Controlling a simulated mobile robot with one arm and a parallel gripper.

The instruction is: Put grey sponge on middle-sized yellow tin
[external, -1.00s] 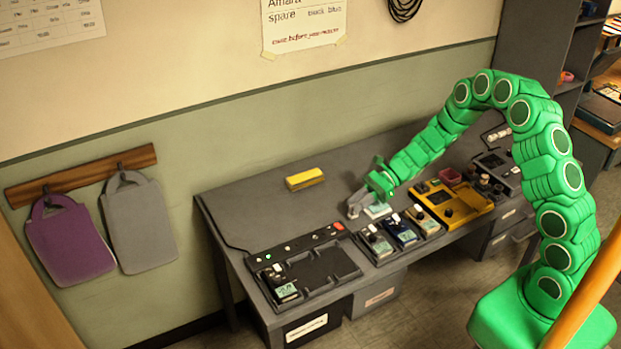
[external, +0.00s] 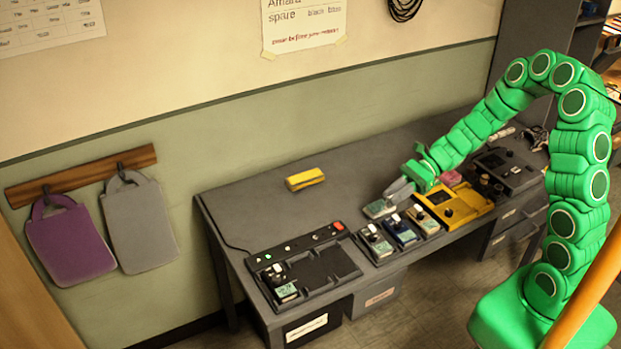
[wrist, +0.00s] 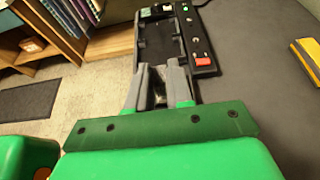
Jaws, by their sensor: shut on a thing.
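No grey sponge and no yellow tin can be clearly made out. The one loose yellow thing is a yellow block (external: 305,179) on the back of the grey table; it also shows at the right edge of the wrist view (wrist: 308,60). My gripper (external: 393,189) is over the middle of the table, by a pale-screened handheld device (external: 379,208). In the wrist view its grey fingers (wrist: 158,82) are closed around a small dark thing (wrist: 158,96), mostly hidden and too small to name.
A black tray with a red button (external: 313,266) lies at the table's left end. Several handheld devices (external: 404,234) stand in a row at the front edge. A yellow device (external: 458,207) and a dark one lie to the right.

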